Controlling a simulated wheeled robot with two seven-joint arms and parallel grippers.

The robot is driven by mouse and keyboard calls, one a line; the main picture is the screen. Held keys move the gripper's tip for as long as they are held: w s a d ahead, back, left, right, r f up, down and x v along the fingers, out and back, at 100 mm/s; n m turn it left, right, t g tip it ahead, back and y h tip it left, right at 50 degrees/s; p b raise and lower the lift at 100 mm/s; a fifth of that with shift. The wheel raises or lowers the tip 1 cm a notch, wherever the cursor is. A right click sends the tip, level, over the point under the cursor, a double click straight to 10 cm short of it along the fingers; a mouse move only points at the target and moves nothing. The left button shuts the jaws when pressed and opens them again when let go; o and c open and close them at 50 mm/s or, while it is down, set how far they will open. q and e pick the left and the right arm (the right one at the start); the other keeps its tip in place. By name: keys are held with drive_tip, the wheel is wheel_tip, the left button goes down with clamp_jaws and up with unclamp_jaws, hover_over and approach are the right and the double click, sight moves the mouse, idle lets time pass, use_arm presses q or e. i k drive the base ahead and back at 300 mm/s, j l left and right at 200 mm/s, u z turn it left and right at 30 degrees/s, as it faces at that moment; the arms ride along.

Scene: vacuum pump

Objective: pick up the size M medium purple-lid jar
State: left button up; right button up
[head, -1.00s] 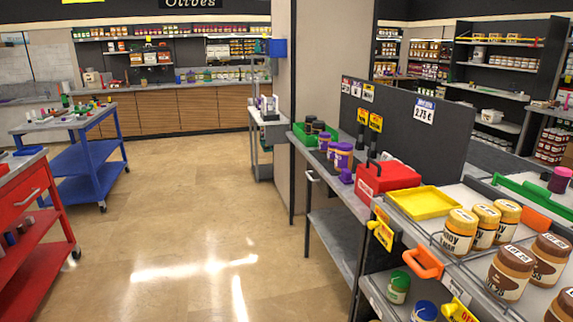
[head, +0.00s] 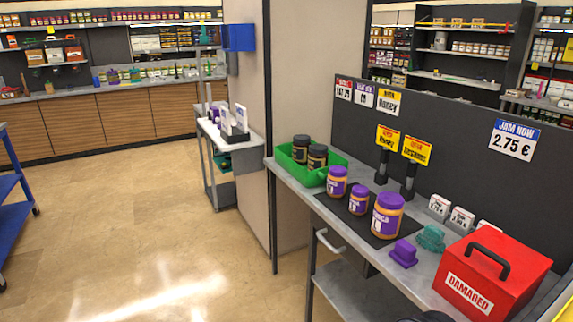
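Three purple-lid jars stand upright on a dark mat on the grey side table. The left, farthest jar (head: 337,183) looks middle-sized. The middle jar (head: 358,201) is the smallest, and the right, nearest jar (head: 387,217) is the largest. Their labels are too small to read surely, so I judge the medium one by size only. The left jar stands close to the green crate's right end. Neither of my grippers shows in the head view.
A green crate (head: 296,172) with dark-lid jars stands left of the purple-lid jars. A purple block (head: 403,254), a teal object (head: 431,238) and a red box (head: 492,272) marked DAMAGED lie to the right. A dark panel (head: 450,150) with signs rises behind.

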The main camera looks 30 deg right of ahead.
sight(335, 184)
drive_tip(key=i+z, duration=0.2)
drive_tip(key=i, duration=0.45)
drive_tip(key=i+j+z, duration=0.15)
drive_tip(key=i, duration=0.5)
drive_tip(key=i+j+z, duration=0.2)
drive_tip(key=i, duration=0.4)
